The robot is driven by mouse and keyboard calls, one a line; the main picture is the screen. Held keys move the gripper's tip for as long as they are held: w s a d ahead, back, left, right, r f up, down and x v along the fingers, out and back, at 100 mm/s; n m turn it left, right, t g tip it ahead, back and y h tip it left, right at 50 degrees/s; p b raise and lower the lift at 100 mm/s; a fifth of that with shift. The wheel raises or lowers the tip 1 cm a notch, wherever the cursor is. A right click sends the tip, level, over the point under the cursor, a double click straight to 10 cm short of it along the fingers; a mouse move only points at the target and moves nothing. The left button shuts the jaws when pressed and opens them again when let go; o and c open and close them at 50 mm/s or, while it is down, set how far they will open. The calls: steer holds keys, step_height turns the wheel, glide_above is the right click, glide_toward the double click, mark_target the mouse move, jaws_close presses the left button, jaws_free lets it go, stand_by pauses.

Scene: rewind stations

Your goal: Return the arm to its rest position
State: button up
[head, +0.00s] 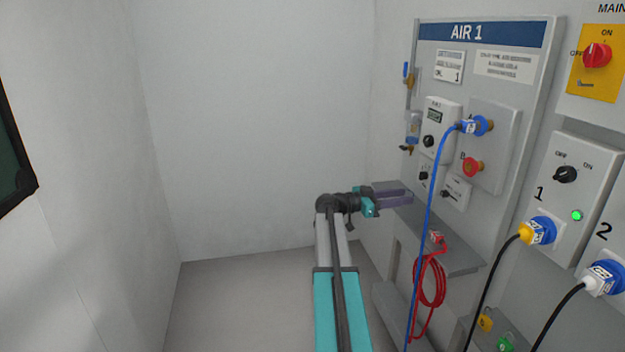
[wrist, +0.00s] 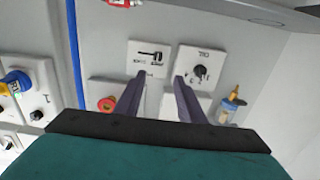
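My arm (head: 335,270) reaches forward from the bottom of the head view, then bends right at its wrist. My gripper (head: 400,195) is in front of the lower part of the AIR 1 panel (head: 540,60), left of the blue hose (head: 433,190). In the wrist view, the two purple fingers of my gripper (wrist: 160,82) stand apart with nothing held between them. Beyond them is a white plate with a key-like symbol (wrist: 147,58) and another with a black knob (wrist: 201,70). Whether the fingertips touch the panel I cannot tell.
A red coiled hose (head: 430,282) hangs from a shelf (head: 455,250) below my gripper. Black cables with a yellow plug (head: 527,233) and a white plug (head: 598,284) are farther right. Floor left of my arm is clear.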

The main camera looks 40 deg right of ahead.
steer(key=w+a+f+n+t+y, duration=0.1)
steer(key=w+a+f+n+t, duration=0.2)
steer(key=a+f, duration=0.65)
steer(key=w+a+f+n+t+y, duration=0.15)
steer(key=w+a+f+n, duration=0.35)
steer(key=f, duration=0.7)
steer(key=w+a+f+n+t+y, duration=0.1)
steer(key=a+f+n+t+y, duration=0.15)
steer(key=a+f, duration=0.7)
steer(key=s+a+f+n+y, duration=0.25)
steer(key=a+f+n, duration=0.35)
steer(key=a+f, duration=1.15)
steer(key=s+a+f+n+g+y, duration=0.1)
steer(key=s+a+f+n+y, duration=0.2)
steer(key=s+a, duration=0.5)
steer(key=s+a+f+n+y, duration=0.25)
steer(key=s+a+f, duration=0.2)
steer(key=a, duration=0.75)
steer(key=s+a+f+n+g+y, duration=0.1)
steer(key=s+a+f+n+y, duration=0.2)
steer(key=s+a, duration=0.5)
step_height(320, 180, up, 13)
steer(key=a+h+p, duration=0.1)
steer(key=a+p, duration=0.1)
steer(key=p, duration=1.1)
steer(key=shift+w+f+g, duration=0.2)
steer(key=shift+w+g, duration=0.1)
steer(key=shift+w, duration=0.15)
steer(key=shift+c, duration=0.6)
